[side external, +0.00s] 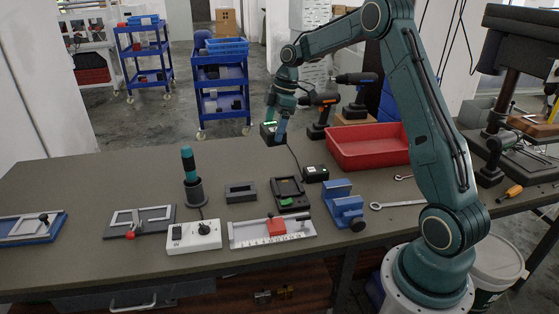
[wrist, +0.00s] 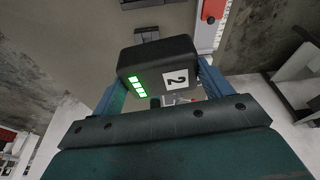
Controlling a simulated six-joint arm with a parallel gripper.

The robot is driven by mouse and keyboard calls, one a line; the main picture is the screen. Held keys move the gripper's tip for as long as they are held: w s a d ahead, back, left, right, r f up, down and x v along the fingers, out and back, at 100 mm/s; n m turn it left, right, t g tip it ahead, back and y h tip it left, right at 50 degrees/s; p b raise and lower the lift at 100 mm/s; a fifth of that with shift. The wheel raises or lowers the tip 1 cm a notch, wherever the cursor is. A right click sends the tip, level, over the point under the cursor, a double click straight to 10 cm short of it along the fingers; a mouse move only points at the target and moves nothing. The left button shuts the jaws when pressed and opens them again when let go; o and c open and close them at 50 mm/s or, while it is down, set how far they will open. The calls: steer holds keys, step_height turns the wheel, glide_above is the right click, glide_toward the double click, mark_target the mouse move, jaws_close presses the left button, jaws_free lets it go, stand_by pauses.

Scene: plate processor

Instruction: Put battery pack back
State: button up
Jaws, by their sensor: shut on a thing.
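A black battery pack (wrist: 160,62) with green light bars and a white label reading 2 fills the upper middle of the wrist view. My gripper (wrist: 155,95) is shut on it, a finger on each side. In the side external view my gripper (side external: 277,122) holds the battery pack (side external: 268,133) above the back part of the bench, apart from the surface. A black charger-like dock (side external: 289,189) with a green patch lies on the bench nearer the camera.
A black adapter box (side external: 315,174) with a cable and a blue vise (side external: 343,203) are near the dock. A white fixture (side external: 271,233) with a red block is in front. A red bin (side external: 368,147) and drills (side external: 322,110) stand behind right. The back left bench is clear.

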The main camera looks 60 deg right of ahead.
steer(key=w+a+n, duration=0.3)
steer(key=a, duration=0.9)
step_height(320, 180, down, 15)
steer(key=shift+d+f+g, duration=0.15)
steer(key=shift+d+g, duration=0.05)
steer(key=shift+g, duration=0.2)
steer(key=shift+f, duration=2.15)
steer(key=shift+f, duration=0.3)
steer(key=o, duration=1.3)
steer(key=shift+f, duration=0.1)
steer(key=shift+o, duration=0.2)
steer(key=v, duration=1.2)
steer(key=shift+d+r, duration=0.15)
steer(key=shift+r, duration=0.25)
